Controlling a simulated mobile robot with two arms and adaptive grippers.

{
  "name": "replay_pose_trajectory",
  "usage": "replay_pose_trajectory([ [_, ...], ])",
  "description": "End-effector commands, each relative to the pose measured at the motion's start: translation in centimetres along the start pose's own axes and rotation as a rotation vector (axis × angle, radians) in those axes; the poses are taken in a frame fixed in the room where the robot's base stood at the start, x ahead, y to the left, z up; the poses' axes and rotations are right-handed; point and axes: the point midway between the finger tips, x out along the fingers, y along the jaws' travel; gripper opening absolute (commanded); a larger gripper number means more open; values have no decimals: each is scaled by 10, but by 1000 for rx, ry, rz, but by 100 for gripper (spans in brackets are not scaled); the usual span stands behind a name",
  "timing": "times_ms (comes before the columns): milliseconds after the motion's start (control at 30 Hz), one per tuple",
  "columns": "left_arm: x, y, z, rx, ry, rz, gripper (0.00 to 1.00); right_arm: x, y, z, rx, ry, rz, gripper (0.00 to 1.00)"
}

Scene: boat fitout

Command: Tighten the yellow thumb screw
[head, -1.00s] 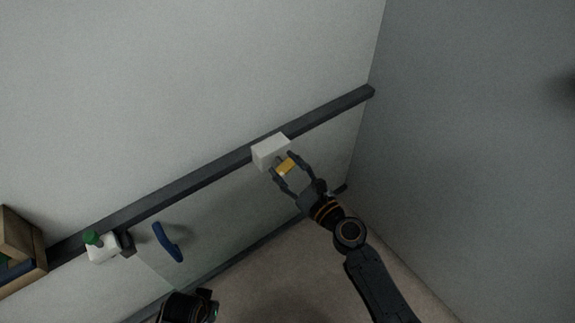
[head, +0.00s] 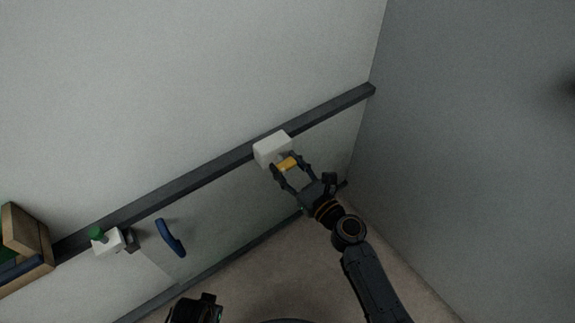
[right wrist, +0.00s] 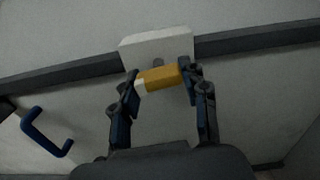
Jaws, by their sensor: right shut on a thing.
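The yellow thumb screw (head: 287,163) sits at the front of a white block (head: 271,149) on the dark rail. In the right wrist view the thumb screw (right wrist: 163,77) is a yellow bar with a pale end, and a short grey stem shows behind it, toward the white block (right wrist: 158,47). My right gripper (head: 288,167) is shut on the thumb screw, with one finger at each end of the bar; it also shows in the right wrist view (right wrist: 161,82). My left gripper (head: 206,308) is only partly in view at the bottom edge, and its fingers cannot be made out.
A dark rail (head: 190,184) runs across the wall. A blue handle (head: 170,238), a white fitting with a green knob (head: 97,233) and a wooden box (head: 25,236) are at the left. A grey wall (head: 470,150) stands close on the right.

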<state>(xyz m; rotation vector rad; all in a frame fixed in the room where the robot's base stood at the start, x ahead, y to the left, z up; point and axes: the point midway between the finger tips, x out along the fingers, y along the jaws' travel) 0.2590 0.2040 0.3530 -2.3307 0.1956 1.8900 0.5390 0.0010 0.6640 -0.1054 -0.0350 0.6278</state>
Motion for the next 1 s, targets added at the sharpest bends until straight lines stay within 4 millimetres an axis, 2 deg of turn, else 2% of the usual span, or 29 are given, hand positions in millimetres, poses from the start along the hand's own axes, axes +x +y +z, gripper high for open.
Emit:
replay_pose_trajectory([
  [100,0,0,0,0,0,0,0,0,0,0,0,0,-1,13],
  [133,0,0,0,0,0,0,0,0,0,0,0,0,-1,46],
  [233,0,0,0,0,-1,0,0,0,0,0,-1,0,-1,67],
  [533,0,1,-2,0,3,1,0,0,0,0,-1,0,0,68],
  [667,0,1,-2,0,4,2,0,-9,0,-2,0,3,-1,68],
  [767,0,1,-2,0,3,1,0,-24,0,-2,1,3,-2,68],
  [1000,0,0,-1,0,1,1,0,-76,0,-2,1,4,-1,68],
])
